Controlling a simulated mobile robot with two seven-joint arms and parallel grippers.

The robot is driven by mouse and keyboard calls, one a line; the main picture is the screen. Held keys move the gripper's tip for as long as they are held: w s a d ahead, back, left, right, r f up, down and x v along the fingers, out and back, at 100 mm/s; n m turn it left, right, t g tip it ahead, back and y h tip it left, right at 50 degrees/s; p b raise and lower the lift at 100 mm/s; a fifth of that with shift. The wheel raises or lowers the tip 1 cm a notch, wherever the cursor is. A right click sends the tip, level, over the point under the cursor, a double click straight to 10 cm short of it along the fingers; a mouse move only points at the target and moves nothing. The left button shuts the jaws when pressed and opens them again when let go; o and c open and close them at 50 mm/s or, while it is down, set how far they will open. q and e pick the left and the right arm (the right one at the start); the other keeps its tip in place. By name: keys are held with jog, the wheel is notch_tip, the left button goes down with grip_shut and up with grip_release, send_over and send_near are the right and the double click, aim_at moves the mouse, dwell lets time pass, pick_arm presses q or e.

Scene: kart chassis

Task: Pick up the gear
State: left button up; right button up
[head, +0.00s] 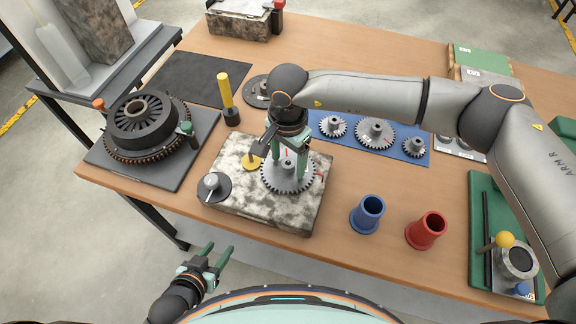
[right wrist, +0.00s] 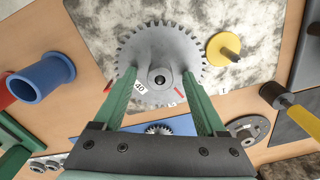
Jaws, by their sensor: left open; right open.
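A grey toothed gear (head: 287,173) with a raised hub lies on the speckled stone block (head: 230,215). A label reading 40 shows on or beside it in the right wrist view, where the gear (right wrist: 183,58) fills the top middle. My right gripper (head: 287,166) points down over the gear, its green fingers spread on both sides of the hub (right wrist: 160,77). I cannot tell whether the fingers touch the gear. My left gripper (head: 216,260) is open and empty, off the table's front edge, well away from the gear.
On the block, a yellow piece (head: 251,162) and a dark disc with a knob (head: 213,187) sit close left of the gear. A blue mat (head: 345,139) holds several gears behind. Blue (head: 368,213) and red (head: 427,229) flanged cylinders stand right. A yellow-handled tool (head: 225,92) stands behind.

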grip_shut()
dwell(0.5)
dwell(0.8)
jog(key=shift+w+r, duration=0.1)
jog(key=shift+r, duration=0.1)
